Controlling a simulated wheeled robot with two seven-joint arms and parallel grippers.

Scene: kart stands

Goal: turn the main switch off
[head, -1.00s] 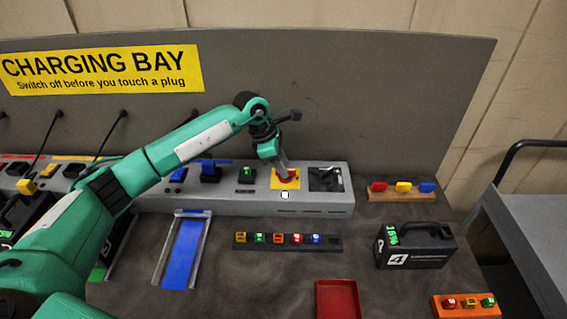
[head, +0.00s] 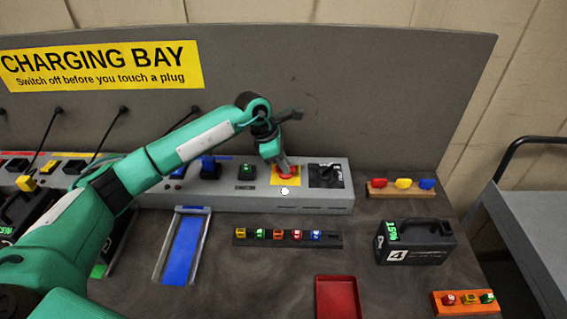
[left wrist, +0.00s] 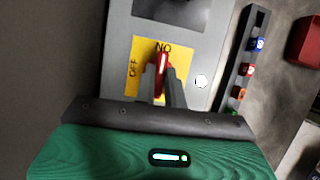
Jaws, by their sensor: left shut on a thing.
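The main switch (head: 288,174) is a red handle on a yellow plate near the right end of the grey console. In the left wrist view the red handle (left wrist: 163,62) stands between my fingers and lies along the line to the ON label (left wrist: 163,47). The OFF label (left wrist: 134,68) is to its left on the yellow plate (left wrist: 184,60). My left gripper (head: 284,165) comes down from above and is shut on the handle; the fingers hide part of it. My right gripper is not in view.
A grey console (head: 322,199) runs along the back panel. Right of the switch is a black panel (head: 327,176). In front are a row of small coloured blocks (head: 276,235), a blue-floored slide (head: 185,247), a black battery case (head: 415,243) and a red tray (head: 337,298).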

